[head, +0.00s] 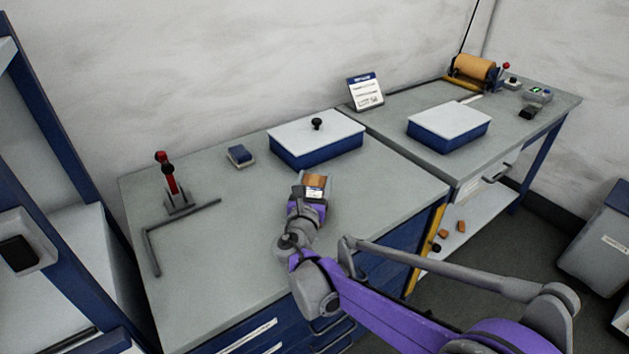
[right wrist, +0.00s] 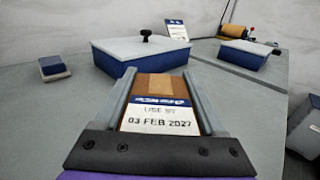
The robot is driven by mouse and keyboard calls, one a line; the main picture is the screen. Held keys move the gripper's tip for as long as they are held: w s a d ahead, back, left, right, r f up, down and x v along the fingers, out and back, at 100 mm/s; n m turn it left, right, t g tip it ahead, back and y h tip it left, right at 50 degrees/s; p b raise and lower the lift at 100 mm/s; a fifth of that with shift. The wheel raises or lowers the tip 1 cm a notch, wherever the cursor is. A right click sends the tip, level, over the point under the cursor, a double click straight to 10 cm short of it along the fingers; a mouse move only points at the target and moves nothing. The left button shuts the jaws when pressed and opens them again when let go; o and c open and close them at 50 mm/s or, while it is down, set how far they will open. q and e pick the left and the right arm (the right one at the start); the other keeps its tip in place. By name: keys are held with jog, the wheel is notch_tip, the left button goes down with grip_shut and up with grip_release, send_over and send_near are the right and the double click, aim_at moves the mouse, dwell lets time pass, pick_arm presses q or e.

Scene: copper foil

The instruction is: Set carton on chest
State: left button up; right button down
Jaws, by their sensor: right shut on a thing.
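My right gripper (head: 314,187) is shut on a brown carton (head: 316,181) over the near bench. In the right wrist view the carton (right wrist: 155,100) sits between the two fingers, with a white and blue label reading 03 FEB 2027. I cannot tell whether its underside touches the bench. A blue chest-like box with a white lid and black knob (head: 335,133) stands just behind the carton, apart from it. A similar blue box with a plain white lid (head: 450,121) is on the right bench. I cannot tell which is the chest. My left gripper is not in view.
On the near bench (head: 240,270) are a red-handled lever tool (head: 172,185), an angled dark bar (head: 185,227) and a small blue block (head: 240,154). A sign (head: 366,92) stands behind. A copper-coloured roll (head: 474,68) is on the far bench. The knobbed lid's top is otherwise bare.

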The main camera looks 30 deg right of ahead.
grip_release()
jog(key=shift+f, duration=0.15)
jog(key=shift+s+a+r, duration=0.15)
jog(key=shift+r, duration=0.05)
jog(key=p+v, duration=0.1)
jog(key=v, duration=1)
jog(key=shift+s+a, duration=0.2)
